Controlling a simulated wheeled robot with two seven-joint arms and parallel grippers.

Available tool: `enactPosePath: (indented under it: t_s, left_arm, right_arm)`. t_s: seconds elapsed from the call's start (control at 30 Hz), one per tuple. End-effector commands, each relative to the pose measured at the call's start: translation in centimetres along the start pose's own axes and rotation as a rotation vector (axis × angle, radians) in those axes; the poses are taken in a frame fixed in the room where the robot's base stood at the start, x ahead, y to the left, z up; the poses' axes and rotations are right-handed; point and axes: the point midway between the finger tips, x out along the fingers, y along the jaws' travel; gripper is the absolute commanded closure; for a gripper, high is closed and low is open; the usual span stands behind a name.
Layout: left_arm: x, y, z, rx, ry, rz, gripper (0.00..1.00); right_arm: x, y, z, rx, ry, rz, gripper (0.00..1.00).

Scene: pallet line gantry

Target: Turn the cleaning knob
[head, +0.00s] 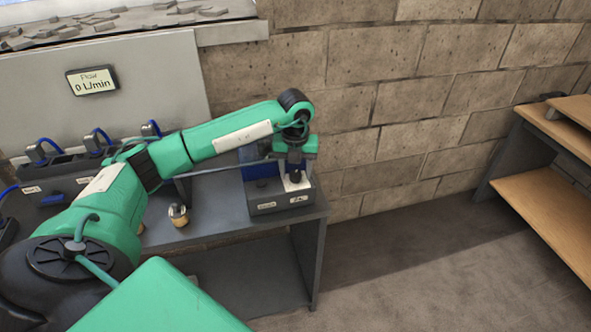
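A dark grey box (268,207) with small white labels on its front stands at the right end of the grey table. My green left arm reaches over the table from the left. My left gripper (295,171) points down right over the right part of this box, by a white patch with a small dark part on it (296,178). This dark part may be the cleaning knob, but its label is too small to read. The gripper hides much of it, and I cannot tell whether the fingers touch it or how far they are open. My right gripper is out of view.
A display (92,80) on the pale panel reads "Flow 0 L/min". Dark units with blue hoses (95,142) stand at the left. A small brass-coloured fitting (179,215) is on the grey table (222,222). A wooden shelf unit (550,205) stands at the right, with clear floor between.

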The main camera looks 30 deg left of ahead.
Motion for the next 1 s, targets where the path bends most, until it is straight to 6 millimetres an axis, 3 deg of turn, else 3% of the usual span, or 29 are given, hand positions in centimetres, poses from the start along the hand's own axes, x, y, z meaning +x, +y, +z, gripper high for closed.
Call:
enactPosePath:
  t_s: [0.23,0.37,0.53,0.8,1.0]
  left_arm:
    - [0.0,0.0,-0.1,0.001,0.002,0.001,0.48]
    - [-0.9,0.0,0.0,0.001,0.001,0.0,0.48]
    - [-4.2,-0.1,0.0,0.003,-0.002,-0.002,0.48]
    - [-10.3,-0.1,0.1,0.001,-0.002,-0.001,0.48]
    - [-13.0,-0.1,0.0,0.001,0.0,-0.001,0.48]
  right_arm:
    - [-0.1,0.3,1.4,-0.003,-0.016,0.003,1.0]
    - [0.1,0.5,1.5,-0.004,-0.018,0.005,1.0]
    - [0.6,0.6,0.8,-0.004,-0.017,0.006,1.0]
    - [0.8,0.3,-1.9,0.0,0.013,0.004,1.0]
    - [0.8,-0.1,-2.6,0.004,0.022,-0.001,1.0]
